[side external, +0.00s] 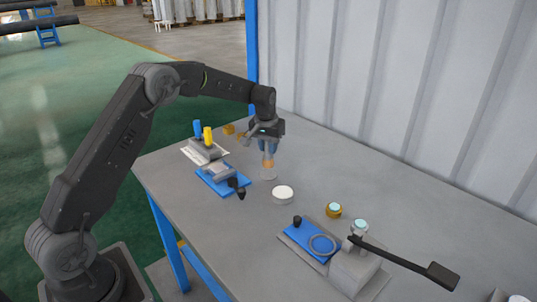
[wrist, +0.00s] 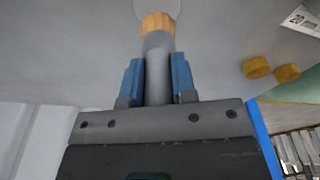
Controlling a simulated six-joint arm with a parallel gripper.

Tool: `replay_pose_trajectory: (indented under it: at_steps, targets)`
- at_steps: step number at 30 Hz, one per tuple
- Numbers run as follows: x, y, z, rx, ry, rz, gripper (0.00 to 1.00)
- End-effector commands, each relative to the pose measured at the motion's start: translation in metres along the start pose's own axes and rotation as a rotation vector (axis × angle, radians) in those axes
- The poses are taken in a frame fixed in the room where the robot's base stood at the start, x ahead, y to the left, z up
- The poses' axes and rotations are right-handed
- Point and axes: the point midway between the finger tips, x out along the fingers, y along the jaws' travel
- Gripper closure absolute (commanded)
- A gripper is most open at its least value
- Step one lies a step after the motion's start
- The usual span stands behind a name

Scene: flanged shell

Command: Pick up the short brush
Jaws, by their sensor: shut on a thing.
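The short brush (side external: 268,164) is upright beneath my gripper (side external: 268,147) in the side view, near the back of the grey table. It has a grey handle, an orange-tan band and a pale lower end. In the wrist view the brush (wrist: 157,50) runs between the blue fingers of my gripper (wrist: 158,78), which is shut on its grey handle. The pale end (wrist: 158,8) is partly cut off at the top of the wrist view. I cannot tell whether the lower end touches the table.
A white-topped round pot (side external: 283,194) stands in front of the brush. A blue mat (side external: 207,184) with dark tools lies to the left, by a block with blue and yellow handles (side external: 207,137). A long black-handled tool (side external: 405,264) juts over the front right. A corrugated wall (side external: 400,90) stands behind.

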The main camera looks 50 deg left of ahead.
Motion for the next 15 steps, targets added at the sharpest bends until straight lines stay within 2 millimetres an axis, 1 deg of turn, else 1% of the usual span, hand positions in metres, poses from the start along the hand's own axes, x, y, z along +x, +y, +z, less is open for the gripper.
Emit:
replay_pose_trajectory:
  at_steps: [1, 9, 12, 15]
  targets:
    - [-0.01, -0.004, -0.001, -0.002, 0.004, 0.0, 0.98]
    - [-0.048, -0.063, 0.015, -0.007, 0.003, 0.0, 0.98]
    - [-0.06, -0.081, 0.02, -0.005, 0.003, 0.0, 0.98]
    - [-0.069, -0.094, 0.024, -0.004, 0.002, 0.0, 0.98]
